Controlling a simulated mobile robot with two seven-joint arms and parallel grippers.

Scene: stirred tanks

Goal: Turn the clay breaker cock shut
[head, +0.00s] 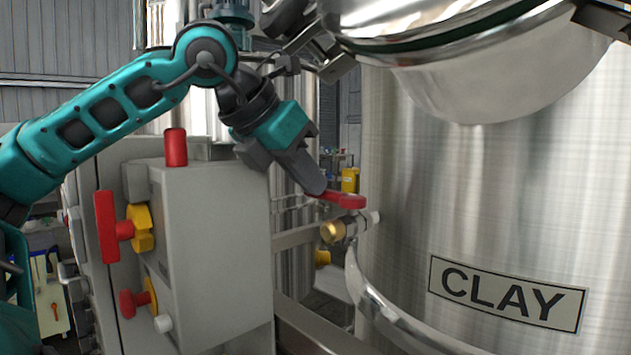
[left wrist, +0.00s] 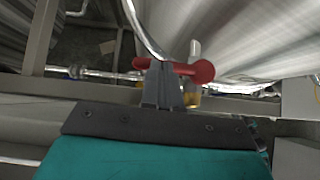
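The clay breaker cock has a red lever handle (head: 347,200) above a brass and steel valve body (head: 345,228), which joins the steel tank labelled CLAY (head: 507,292). My left gripper (head: 316,188) comes down from the upper left, its fingertips at the lever's left part. In the left wrist view the fingers (left wrist: 164,82) are together, and the red lever (left wrist: 198,71) runs crosswise behind them, showing on both sides. The fingers seem to touch the lever, not to clasp it; exact contact is hidden. Brass shows below the lever. My right gripper is not in view.
A grey cabinet (head: 215,255) with red and yellow switches (head: 140,228) and a red-topped post stands left of the cock, under my left arm. A steel pipe (head: 395,318) curves along the tank's lower side. The large tank wall closes off the right.

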